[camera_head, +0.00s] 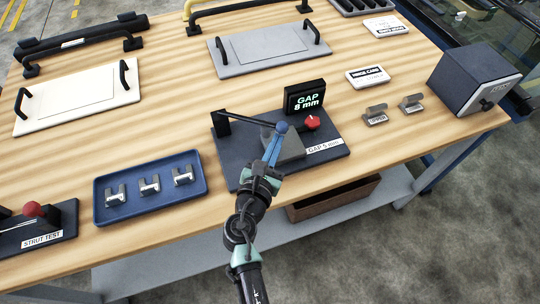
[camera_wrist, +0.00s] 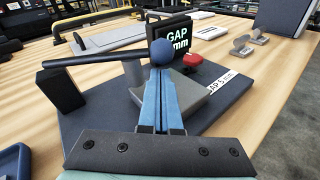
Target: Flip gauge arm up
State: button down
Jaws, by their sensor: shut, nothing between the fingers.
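The gauge arm (camera_head: 250,121) is a thin black rod with a blue ball at its end. It lies near horizontal, from a black post at the left to the grey block (camera_head: 290,147) on the dark gauge base (camera_head: 328,160). In the wrist view the rod (camera_wrist: 100,60) runs left from the blue ball (camera_wrist: 166,51). My gripper (camera_head: 276,135) is shut and empty, its blue fingers side by side. Its fingertips (camera_wrist: 158,72) are right at the ball and overlap it in view; I cannot tell if they touch.
A black display (camera_head: 305,97) reading GAP 8 mm and a red knob (camera_head: 312,122) stand behind the ball. A blue tray (camera_head: 104,213) with metal pieces is at left, small metal blocks (camera_head: 376,115) at right. Wooden tabletop (camera_head: 180,125) is bare between tray and base.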

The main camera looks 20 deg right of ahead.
jog(key=shift+w+d+f, duration=0.1)
jog(key=shift+w+d, duration=0.3)
jog(key=shift+w, duration=0.15)
jog(key=shift+r+n+p, duration=0.6)
jog(key=shift+r+p, duration=0.6)
jog(key=shift+p, duration=0.4)
jog(key=w+a+r+n+h+p, duration=0.1)
jog(key=w+a+r+n+p, duration=0.3)
jog(key=a+r+n+p, duration=0.1)
jog(key=w+a+r+n+h+p, duration=0.1)
jog(key=w+a+r+n+p, duration=0.3)
jog(key=r+p, duration=0.6)
jog(key=shift+a+r+n+g+h, duration=0.15)
jog(key=shift+a+n+g+h, duration=0.2)
jog(key=shift+a+n, duration=0.95)
jog(key=shift+w+d+r+n, duration=0.1)
jog(key=shift+w+d+n, duration=0.1)
jog(key=shift+n, duration=0.2)
